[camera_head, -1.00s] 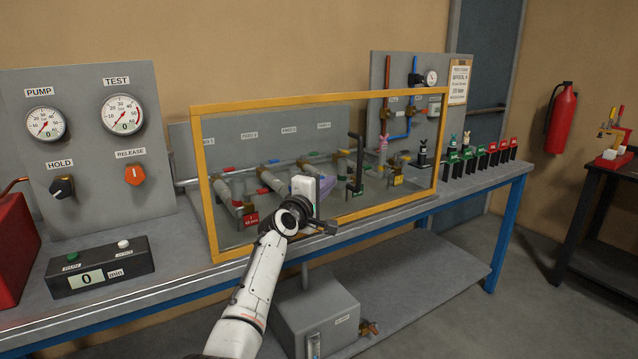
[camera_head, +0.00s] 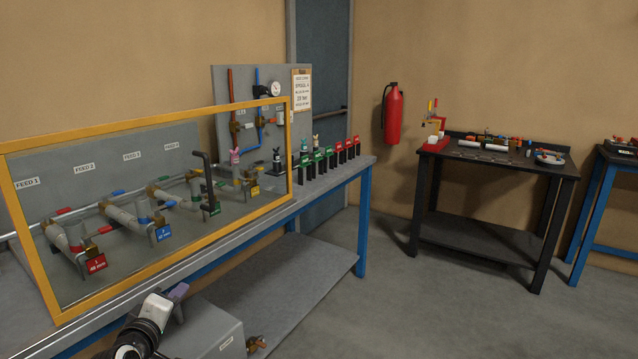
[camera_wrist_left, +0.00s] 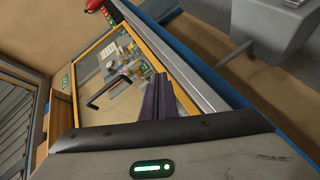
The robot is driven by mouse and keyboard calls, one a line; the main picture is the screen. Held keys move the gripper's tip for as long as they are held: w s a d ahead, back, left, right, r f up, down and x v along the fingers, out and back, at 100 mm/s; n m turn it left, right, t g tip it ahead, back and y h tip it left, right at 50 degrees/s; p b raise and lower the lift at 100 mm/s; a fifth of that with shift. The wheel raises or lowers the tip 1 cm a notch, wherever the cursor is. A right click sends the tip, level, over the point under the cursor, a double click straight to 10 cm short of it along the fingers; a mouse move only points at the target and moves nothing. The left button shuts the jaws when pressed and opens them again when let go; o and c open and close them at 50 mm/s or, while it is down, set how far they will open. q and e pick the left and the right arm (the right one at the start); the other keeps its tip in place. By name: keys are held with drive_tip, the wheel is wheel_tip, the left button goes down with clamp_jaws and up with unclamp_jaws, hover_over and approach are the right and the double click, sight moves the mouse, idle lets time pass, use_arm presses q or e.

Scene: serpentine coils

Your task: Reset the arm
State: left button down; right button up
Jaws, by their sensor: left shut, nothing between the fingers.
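My left arm (camera_head: 135,340) shows at the bottom left of the head view, in front of the bench edge. Its gripper (camera_head: 178,292) has purple fingers, which show small and partly hidden by the white wrist. In the left wrist view the purple fingers (camera_wrist_left: 157,98) lie together, shut and empty. Behind them in that view is the yellow-framed clear panel. My right arm and gripper are not in view.
The yellow-framed panel (camera_head: 155,116) stands on the bench (camera_head: 330,172) before pipes and valves. A grey box (camera_head: 205,325) sits below the bench. A black table (camera_head: 560,172) and a fire extinguisher (camera_head: 392,112) are at the right. Open floor (camera_head: 420,310) lies between.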

use_arm(q)
drive_tip(key=s+d+f+m+g+h, duration=0.15)
drive_tip(key=s+d+f+m, duration=0.25)
drive_tip(key=s+f, duration=0.5)
drive_tip(key=s+d+f+m+g, duration=0.2)
drive_tip(key=s+d+f+m, duration=0.15)
drive_tip(key=s+f, duration=0.65)
drive_tip(key=s+d+f+m+g, duration=0.1)
drive_tip(key=s+d+f+m, duration=0.2)
drive_tip(key=s, duration=0.7)
drive_tip(key=s+d+f+m+g+h, duration=0.1)
drive_tip(key=s+d+f+m+g, duration=0.1)
drive_tip(key=s, duration=0.9)
drive_tip(key=d+f+m, duration=0.1)
drive_tip(key=d+m, duration=0.1)
drive_tip(key=d, duration=0.1)
drive_tip(key=shift+d+f, duration=0.2)
drive_tip(key=shift+f, duration=0.2)
drive_tip(key=shift+s+a+g+h, duration=0.1)
drive_tip(key=shift+a+g+h, duration=0.05)
drive_tip(key=shift+g+h, duration=0.1)
